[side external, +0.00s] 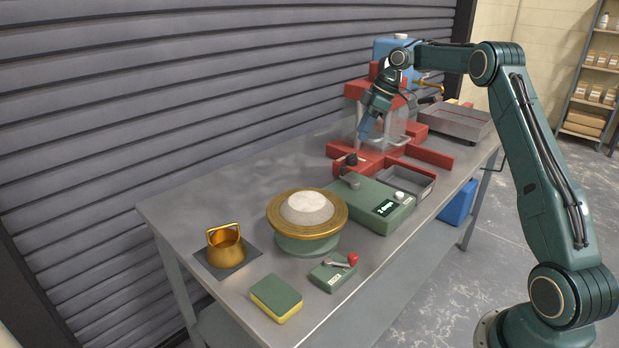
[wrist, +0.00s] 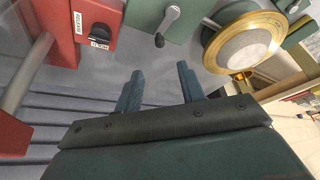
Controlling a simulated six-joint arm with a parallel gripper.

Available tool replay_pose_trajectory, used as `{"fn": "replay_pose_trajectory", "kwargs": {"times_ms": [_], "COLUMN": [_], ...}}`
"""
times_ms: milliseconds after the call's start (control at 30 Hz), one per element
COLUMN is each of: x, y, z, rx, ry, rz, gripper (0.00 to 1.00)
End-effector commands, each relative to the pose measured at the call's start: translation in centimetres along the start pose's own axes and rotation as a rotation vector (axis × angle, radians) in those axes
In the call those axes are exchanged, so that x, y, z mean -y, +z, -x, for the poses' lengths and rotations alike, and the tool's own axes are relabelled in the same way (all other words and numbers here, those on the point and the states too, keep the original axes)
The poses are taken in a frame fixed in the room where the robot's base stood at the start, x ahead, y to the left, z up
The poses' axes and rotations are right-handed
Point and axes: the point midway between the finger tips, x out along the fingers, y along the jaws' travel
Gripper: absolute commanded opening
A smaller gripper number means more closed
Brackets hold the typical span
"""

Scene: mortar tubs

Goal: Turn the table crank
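The crank (wrist: 170,22) is a silver arm with a black knob, mounted on a green housing (wrist: 133,12) beside the round brass-rimmed table. In the side view this appears to be the green housing (side external: 372,207) with a small display, with the silver crank (side external: 350,182) at its left end and a black knob just above. The brass-rimmed table (side external: 337,225) carries a pale round mound (side external: 308,207). My gripper (wrist: 160,72) is open and empty, its two blue fingers apart. In the side view my gripper (side external: 363,136) hangs above the red frame, behind the crank and higher than it.
A red frame (side external: 435,157) with clear panels stands close under my gripper. A small green box (side external: 330,275) with a red-knobbed lever, a brass cup (side external: 226,246) and a sponge (side external: 276,298) are at the front. A grey tray (side external: 457,122) is at the back. The left rear tabletop is clear.

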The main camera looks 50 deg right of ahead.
Motion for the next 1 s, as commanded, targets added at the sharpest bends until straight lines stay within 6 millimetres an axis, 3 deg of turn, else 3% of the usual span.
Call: {"fn": "replay_pose_trajectory", "kwargs": {"times_ms": [700,1000], "x": [0.1,0.1], "y": [0.1,0.1], "z": [-10.2,-11.9], "rx": [0.003,0.003], "ry": [-0.002,0.0], "rz": [0.001,0.002], "gripper": [0.39,0.39]}}
